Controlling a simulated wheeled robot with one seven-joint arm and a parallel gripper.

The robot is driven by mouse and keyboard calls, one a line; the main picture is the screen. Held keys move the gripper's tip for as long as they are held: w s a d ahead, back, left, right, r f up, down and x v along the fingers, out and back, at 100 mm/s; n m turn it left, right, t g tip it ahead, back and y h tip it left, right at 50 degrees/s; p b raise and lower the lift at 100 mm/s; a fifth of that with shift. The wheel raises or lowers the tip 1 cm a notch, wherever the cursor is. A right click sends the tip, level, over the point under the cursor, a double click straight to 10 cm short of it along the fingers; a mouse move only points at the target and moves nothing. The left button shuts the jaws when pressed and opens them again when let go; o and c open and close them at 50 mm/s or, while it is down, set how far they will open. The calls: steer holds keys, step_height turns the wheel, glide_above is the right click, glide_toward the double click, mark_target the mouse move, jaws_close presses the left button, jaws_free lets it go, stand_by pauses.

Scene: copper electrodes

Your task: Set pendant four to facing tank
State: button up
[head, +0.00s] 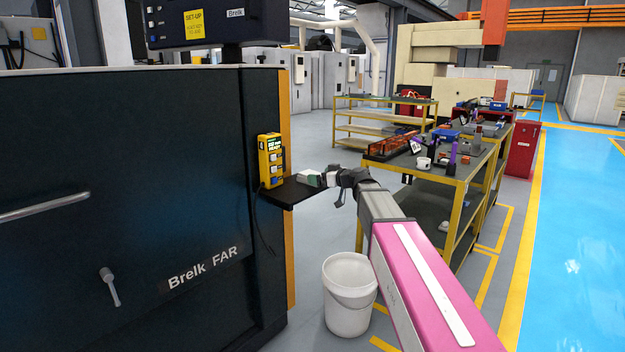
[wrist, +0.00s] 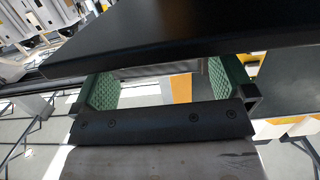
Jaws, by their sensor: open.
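A yellow pendant (head: 271,160) with a small green-lit display and several blue-and-white parts stands upright on a small black shelf (head: 289,193) at the side of the dark cabinet marked "Brelk FAR" (head: 150,190). Its display text and any number are too small to read. My gripper (head: 312,179) is at the right end of this shelf, apart from the pendant. In the wrist view my gripper (wrist: 161,86) is open, with green textured pads on both fingers. A black slab (wrist: 170,38), apparently the shelf, crosses just beyond the fingers. I see no pendant there.
A white bucket (head: 349,295) stands on the floor below my arm. A yellow-framed workbench (head: 440,185) with tools and a mug is to the right, with a red cabinet (head: 523,149) behind. A dark box with a yellow set-up sign (head: 194,24) sits above the cabinet. The blue floor is clear.

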steer(key=x, duration=0.3)
steer(key=c, duration=1)
steer(key=shift+r, duration=0.1)
